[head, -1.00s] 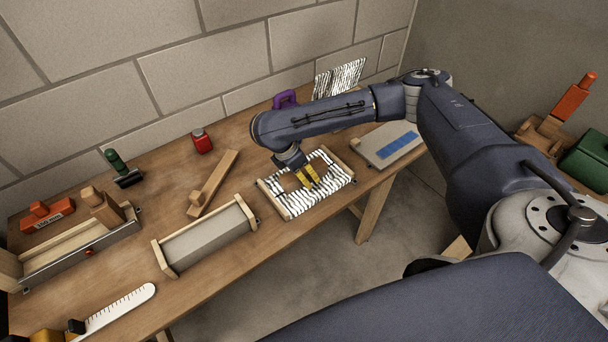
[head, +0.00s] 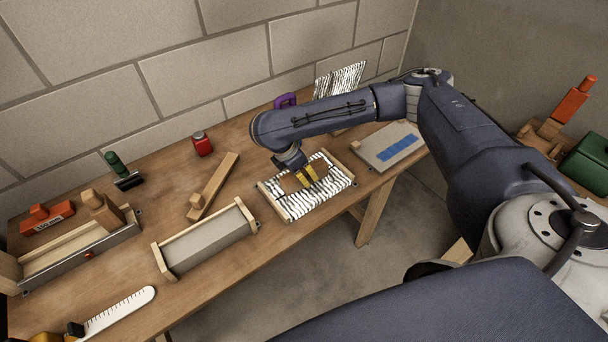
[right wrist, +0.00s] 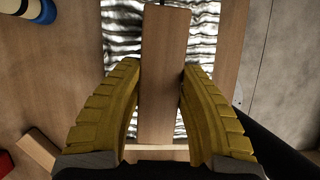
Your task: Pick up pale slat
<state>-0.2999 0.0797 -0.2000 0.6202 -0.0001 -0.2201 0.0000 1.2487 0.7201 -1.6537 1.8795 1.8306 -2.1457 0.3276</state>
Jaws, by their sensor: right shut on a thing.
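My right gripper (head: 312,175) has yellow fingers and points down over a frame with wooden end bars and a crinkled silvery surface (head: 325,197). It is shut on a flat wooden slat (head: 289,184), which looks medium brown here. In the right wrist view, the slat (right wrist: 164,55) runs lengthwise between the two fingers (right wrist: 162,75), over the silvery surface. The fingers hide part of its edges. I cannot tell whether the slat touches the frame. My left gripper is not in view.
Left of the frame are a grey panel with wooden ends (head: 208,240) and a wooden bar (head: 214,185). A board with a blue patch (head: 388,146) lies to the right. A red canister (head: 201,143) and a purple object (head: 285,100) stand behind. The table's front edge is close.

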